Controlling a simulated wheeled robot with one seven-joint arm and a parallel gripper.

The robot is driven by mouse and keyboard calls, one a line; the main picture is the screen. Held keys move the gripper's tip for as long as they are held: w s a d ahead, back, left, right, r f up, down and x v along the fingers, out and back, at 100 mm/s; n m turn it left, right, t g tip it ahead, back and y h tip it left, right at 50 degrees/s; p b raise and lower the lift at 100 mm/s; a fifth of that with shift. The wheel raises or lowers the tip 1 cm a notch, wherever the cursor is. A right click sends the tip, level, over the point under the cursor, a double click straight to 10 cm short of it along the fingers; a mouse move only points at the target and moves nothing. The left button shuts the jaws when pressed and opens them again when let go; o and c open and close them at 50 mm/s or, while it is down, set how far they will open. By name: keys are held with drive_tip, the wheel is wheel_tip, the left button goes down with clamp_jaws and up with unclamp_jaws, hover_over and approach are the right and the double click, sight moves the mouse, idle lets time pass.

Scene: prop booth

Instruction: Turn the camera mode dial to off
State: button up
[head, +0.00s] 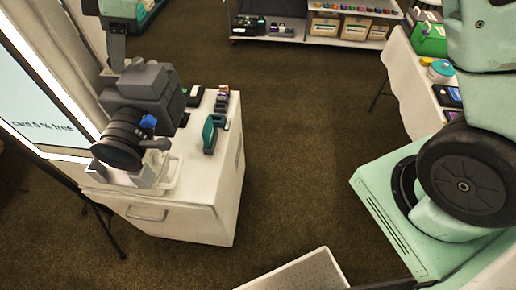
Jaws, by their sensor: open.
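A dark grey camera (158,88) with a large round black lens (118,148) stands on a white cabinet at the left. A small blue part (148,121) shows on its side by the lens; I cannot tell whether it is the mode dial, and no dial setting can be read. My gripper (116,66) comes down from the top left, open, at the upper left of the camera body. Its fingertips overlap the dark camera in the picture, so contact is unclear. Nothing shows held in it.
The white cabinet (212,185) also bears a teal item (209,136) and small dark items. A bright screen (38,95) stands at the left. A shelf with boxes (322,28) is at the back, a cluttered table (405,60) at the right. Brown carpet between is clear.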

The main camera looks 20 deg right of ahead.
drive_tip(key=m+t, duration=0.1)
drive_tip(key=m, duration=0.1)
drive_tip(key=m+t+b, duration=0.1)
drive_tip(key=m, duration=0.2)
drive_tip(key=shift+s+a+m, duration=0.1)
drive_tip(key=shift+s+m, duration=0.2)
drive_tip(key=shift+s, duration=0.1)
drive_tip(key=m+t, duration=0.1)
drive_tip(key=m, duration=0.1)
drive_tip(key=m+h, duration=0.1)
drive_tip(key=m, duration=0.1)
drive_tip(key=shift+s+a+m+t, duration=0.1)
drive_tip(key=shift+a+m+t, duration=0.05)
drive_tip(key=shift+m+t, duration=0.2)
drive_tip(key=b+v, duration=0.5)
drive_tip(key=v, duration=1.2)
drive_tip(key=s+d+f+g+h+b, duration=0.1)
drive_tip(key=s+d+f, duration=0.3)
drive_tip(key=f, duration=0.6)
drive_tip(key=s+d+f+m+g+b, duration=0.1)
drive_tip(key=s+d+f+b, duration=0.2)
drive_tip(key=s+d+f, duration=0.2)
drive_tip(key=s+d+f+g+h+b, duration=0.1)
drive_tip(key=s+d+f, duration=0.3)
drive_tip(key=s+f, duration=0.5)
drive_tip(key=shift+d+f+h+b, duration=0.35)
drive_tip(key=shift+f+b, duration=0.35)
drive_tip(key=shift+f, duration=3.3)
